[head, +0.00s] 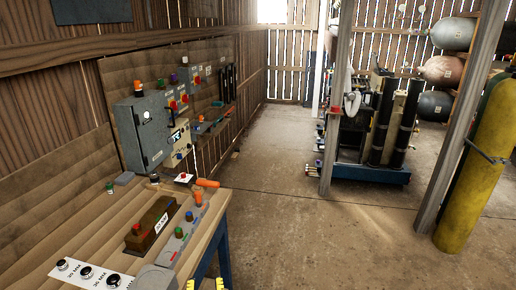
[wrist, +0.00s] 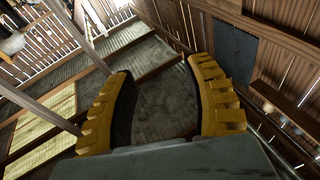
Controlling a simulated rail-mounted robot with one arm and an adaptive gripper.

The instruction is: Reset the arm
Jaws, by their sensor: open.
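My gripper (wrist: 160,100) shows in the wrist view with its two yellow ridged fingers spread apart. Nothing is between the fingers. Beyond them are a wooden slatted wall and a dark surface, and no object touches the fingers. In the head view, only yellow finger tips (head: 207,284) show at the bottom edge, beside the right side of the wooden bench (head: 212,228). A grey part, which seems to be mine, overlaps the bench's front. The rest of my arm is out of the head view.
A grey control box (head: 142,132) with an orange-topped light is on the left wall. Buttons, a brown box (head: 152,224) and a white knob panel (head: 88,274) are on the bench. A compressor unit (head: 372,125), wooden posts and a yellow cylinder (head: 474,165) stand right. The middle floor (head: 275,190) is clear.

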